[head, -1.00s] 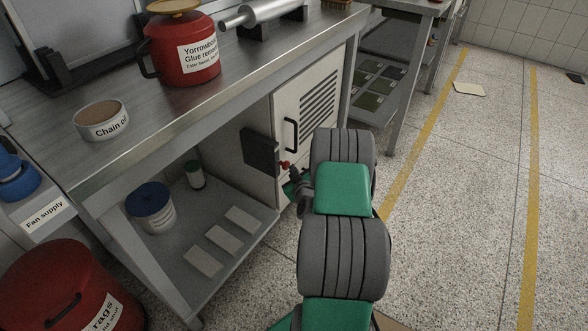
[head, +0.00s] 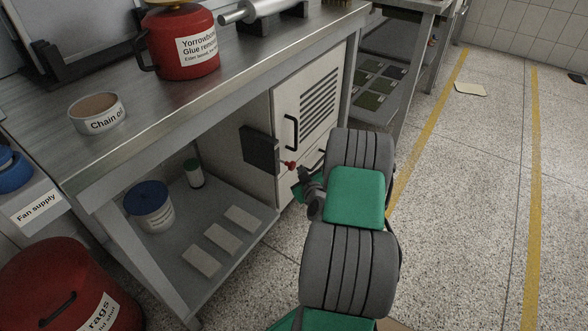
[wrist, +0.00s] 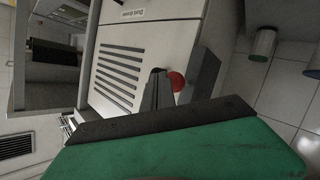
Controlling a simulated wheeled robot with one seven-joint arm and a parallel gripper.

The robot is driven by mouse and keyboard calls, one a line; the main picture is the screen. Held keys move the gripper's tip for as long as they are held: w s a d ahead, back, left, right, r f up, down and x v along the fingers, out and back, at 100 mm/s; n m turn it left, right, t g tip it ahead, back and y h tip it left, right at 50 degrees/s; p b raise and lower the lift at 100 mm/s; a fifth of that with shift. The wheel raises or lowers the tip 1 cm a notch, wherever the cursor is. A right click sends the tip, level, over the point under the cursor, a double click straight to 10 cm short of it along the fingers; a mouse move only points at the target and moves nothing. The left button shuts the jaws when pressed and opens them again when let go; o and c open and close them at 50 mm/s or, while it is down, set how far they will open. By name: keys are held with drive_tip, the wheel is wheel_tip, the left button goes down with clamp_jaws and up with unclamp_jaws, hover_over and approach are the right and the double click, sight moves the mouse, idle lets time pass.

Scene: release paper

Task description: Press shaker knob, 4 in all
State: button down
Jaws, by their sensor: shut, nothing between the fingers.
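The red shaker knob (head: 291,165) sticks out from the right side of a dark grey box (head: 260,150) on the white cabinet. In the wrist view the red knob (wrist: 177,81) shows just right of my fingers, with the grey box (wrist: 204,76) behind it. My gripper (head: 299,176) is shut and empty, close to the knob on its right side in the head view. In the wrist view my gripper (wrist: 157,73) points at the knob area; its fingers partly overlap the knob's left edge. I cannot tell whether they touch. My arm hides part of the gripper in the head view.
The cabinet door has a black handle (head: 291,132) and vent slots close to my arm. The workbench (head: 200,100) overhangs to the left, with a blue-lidded tub (head: 150,206) on its lower shelf.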

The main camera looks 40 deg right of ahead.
drive_tip(key=shift+s, duration=0.2)
drive_tip(key=shift+s+d+b, duration=0.3)
drive_tip(key=shift+s+b, duration=0.2)
drive_tip(key=shift+s, duration=0.3)
drive_tip(key=shift+s+d+b, duration=0.25)
drive_tip(key=shift+s+b, duration=0.2)
drive_tip(key=shift+s, duration=0.3)
drive_tip(key=shift+s+d+b, duration=0.3)
drive_tip(key=shift+s+b, duration=0.2)
drive_tip(key=shift+s, duration=0.3)
idle(0.9)
drive_tip(key=s+d+r+h, duration=0.2)
drive_tip(key=s+d+r, duration=0.1)
drive_tip(key=d+r, duration=0.35)
drive_tip(key=a+f+m+g+y, duration=0.1)
drive_tip(key=a+f+m+y, duration=0.1)
drive_tip(key=m, duration=0.8)
drive_tip(key=a+f+m+g+y, duration=0.1)
drive_tip(key=a+f+m+y, duration=0.2)
drive_tip(key=m, duration=0.7)
drive_tip(key=shift+s+f+p, duration=0.25)
drive_tip(key=shift+f+p, duration=0.05)
drive_tip(key=shift+f, duration=0.4)
